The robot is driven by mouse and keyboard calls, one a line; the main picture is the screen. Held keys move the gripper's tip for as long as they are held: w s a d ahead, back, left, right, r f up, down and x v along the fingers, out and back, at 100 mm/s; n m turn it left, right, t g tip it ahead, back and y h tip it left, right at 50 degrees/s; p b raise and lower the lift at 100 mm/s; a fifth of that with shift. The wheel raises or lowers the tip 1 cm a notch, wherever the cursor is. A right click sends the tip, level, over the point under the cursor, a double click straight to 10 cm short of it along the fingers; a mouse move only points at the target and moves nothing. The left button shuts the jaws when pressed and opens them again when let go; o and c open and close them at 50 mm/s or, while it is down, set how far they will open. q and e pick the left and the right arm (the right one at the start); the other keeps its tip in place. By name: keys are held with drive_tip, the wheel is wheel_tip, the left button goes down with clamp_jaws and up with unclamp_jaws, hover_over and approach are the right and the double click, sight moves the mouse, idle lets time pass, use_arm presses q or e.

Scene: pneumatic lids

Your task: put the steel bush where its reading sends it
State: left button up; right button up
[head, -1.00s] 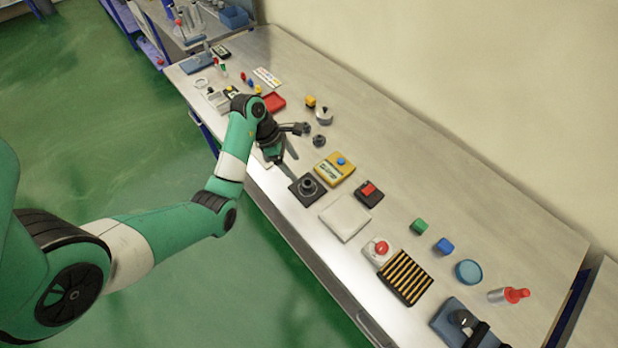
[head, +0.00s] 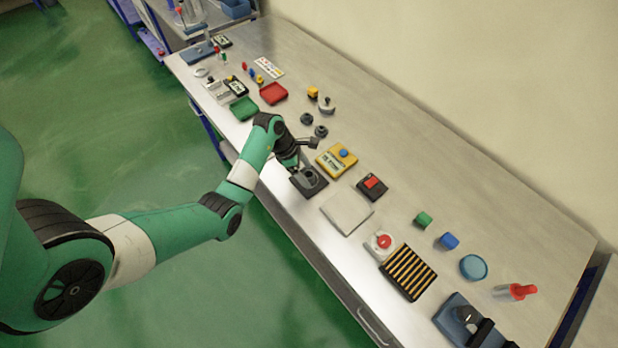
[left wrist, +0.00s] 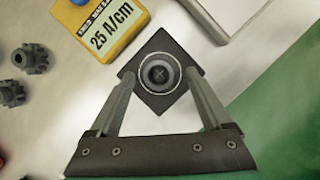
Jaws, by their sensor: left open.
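In the left wrist view, a round dark part with a bright ring and a cross-marked centre, seemingly the steel bush (left wrist: 160,74), sits on a dark square block (left wrist: 150,104). The block also shows in the head view (head: 316,190), partly hidden by my gripper. My left gripper (left wrist: 162,76) is open, its fingers on either side of the bush in the picture; I cannot tell whether they touch it. The gripper also shows in the head view (head: 307,158). A yellow meter (head: 337,160) beside the block reads "25 A/cm" in the left wrist view (left wrist: 105,32). My right gripper is out of view.
A red tray (head: 273,93) and a green tray (head: 244,109) lie further up the bench. Two dark toothed parts (left wrist: 34,58) lie near the meter. A pale plate (head: 347,212), a red-switch box (head: 372,186) and a striped pad (head: 408,272) lie on the other side.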

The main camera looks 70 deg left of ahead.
use_arm(q)
drive_tip(key=shift+w+f, duration=0.25)
drive_tip(key=shift+f, duration=0.4)
drive_tip(key=shift+c, duration=0.3)
clamp_jaws()
drive_tip(key=shift+r, duration=0.2)
